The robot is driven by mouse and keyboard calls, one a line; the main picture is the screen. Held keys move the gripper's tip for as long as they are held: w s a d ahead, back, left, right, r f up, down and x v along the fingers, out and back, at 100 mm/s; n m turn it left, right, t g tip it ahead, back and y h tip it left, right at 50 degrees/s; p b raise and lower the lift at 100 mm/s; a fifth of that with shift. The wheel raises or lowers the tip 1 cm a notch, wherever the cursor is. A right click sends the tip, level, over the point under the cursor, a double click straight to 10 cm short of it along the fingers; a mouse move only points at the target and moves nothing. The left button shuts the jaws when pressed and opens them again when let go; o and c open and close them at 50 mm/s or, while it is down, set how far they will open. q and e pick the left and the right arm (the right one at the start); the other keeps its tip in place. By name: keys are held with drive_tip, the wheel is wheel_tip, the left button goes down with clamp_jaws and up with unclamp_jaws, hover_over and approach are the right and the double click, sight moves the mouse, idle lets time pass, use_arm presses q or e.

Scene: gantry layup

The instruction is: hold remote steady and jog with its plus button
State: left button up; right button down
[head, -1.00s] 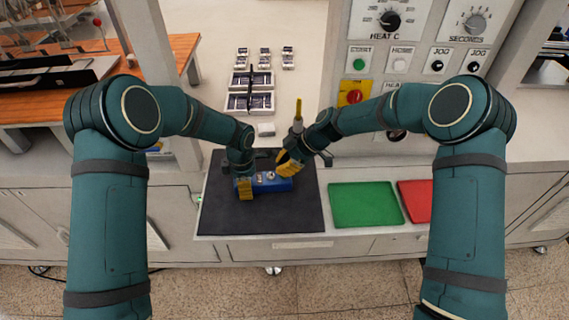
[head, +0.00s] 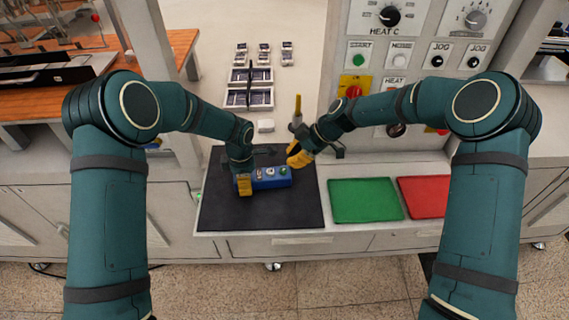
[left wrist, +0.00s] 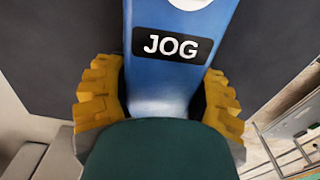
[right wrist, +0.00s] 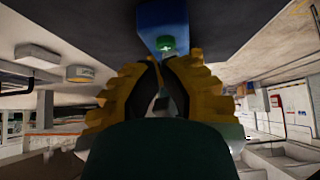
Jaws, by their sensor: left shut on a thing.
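The blue remote (head: 271,179) lies on the dark mat (head: 262,212), with several buttons along its top. My left gripper (head: 244,184) is shut on its left end; in the left wrist view the yellow fingers (left wrist: 162,100) flank the blue body by the JOG label (left wrist: 172,44). My right gripper (head: 297,158) is just beyond the remote's right end, apart from it and empty. In the right wrist view its fingers (right wrist: 160,68) are drawn together, pointing toward the green plus button (right wrist: 166,44) on the remote.
A green tray (head: 366,200) and a red tray (head: 424,198) lie right of the mat. A control panel (head: 398,80) with knobs and buttons stands behind them. Small parts in trays (head: 249,87) sit on the bench further back.

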drive_tip(key=v, duration=0.5)
drive_tip(key=shift+r, duration=0.25)
idle(0.3)
use_arm(q)
drive_tip(key=o, duration=1.4)
drive_tip(key=shift+o, duration=0.2)
